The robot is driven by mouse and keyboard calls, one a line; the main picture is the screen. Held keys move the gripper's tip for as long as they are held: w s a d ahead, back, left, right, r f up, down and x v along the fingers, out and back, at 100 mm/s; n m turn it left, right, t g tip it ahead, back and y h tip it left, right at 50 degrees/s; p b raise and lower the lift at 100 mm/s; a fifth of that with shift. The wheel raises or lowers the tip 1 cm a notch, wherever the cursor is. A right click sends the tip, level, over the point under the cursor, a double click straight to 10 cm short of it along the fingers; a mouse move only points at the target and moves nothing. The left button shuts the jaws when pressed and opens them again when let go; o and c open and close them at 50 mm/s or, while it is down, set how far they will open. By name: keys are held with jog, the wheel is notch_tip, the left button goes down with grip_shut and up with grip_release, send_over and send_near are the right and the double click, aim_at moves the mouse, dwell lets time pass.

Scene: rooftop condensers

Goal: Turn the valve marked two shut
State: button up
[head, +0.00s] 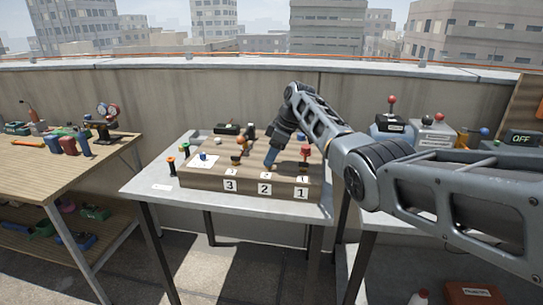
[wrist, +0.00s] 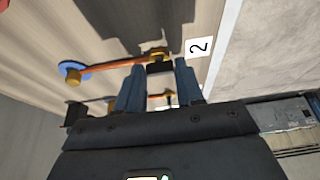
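A wooden valve board (head: 200,177) stands on the grey table, with labels 3, 2 and 1 along its front. The label 2 (head: 265,189) also shows beside the valve in the wrist view (wrist: 199,46). The valve marked two shows there as a brass fitting (wrist: 158,53) with a black block, joined by an orange bar to a blue disc (wrist: 75,70). My gripper (head: 271,160) is low over the board behind label 2. In the wrist view its blue fingers (wrist: 160,75) are apart, one each side of the black block. Whether they touch it is unclear.
A red-topped valve (head: 305,152) stands close to my gripper's right, behind label 1. Another valve (head: 237,160) stands to the left, behind label 3. A left bench (head: 30,160) holds tools and gauges. Boxes with levers and an OFF sign (head: 521,138) stand at the right.

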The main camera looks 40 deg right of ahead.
jog(key=c, duration=0.6)
jog(key=shift+r+m+p, duration=0.15)
jog(key=shift+m+p, duration=0.15)
jog(key=shift+p, duration=0.15)
jog(key=m+p, duration=0.1)
jog(key=m+h+p, duration=0.1)
jog(key=p, duration=0.1)
jog(key=shift+s+a+r+m+t, duration=0.1)
jog(key=shift+a+m+t, duration=0.1)
jog(key=shift+m+t, duration=0.2)
jog(key=m+h+p, duration=0.1)
jog(key=m+p, duration=0.2)
jog(key=m, duration=0.1)
jog(key=shift+a+h, duration=0.15)
jog(key=shift+h, duration=0.25)
jog(key=m+h, duration=0.1)
jog(key=m, duration=0.2)
jog(key=m+h+p, duration=0.1)
jog(key=m, duration=0.1)
jog(key=shift+a+f+m+p, duration=0.2)
jog(key=shift+m+p, duration=0.1)
jog(key=shift+m, duration=0.1)
jog(key=m, duration=0.2)
jog(key=m+g+h+b, duration=0.1)
jog(key=m, duration=0.1)
jog(key=shift+m+h, duration=0.3)
jog(key=shift+a, duration=0.1)
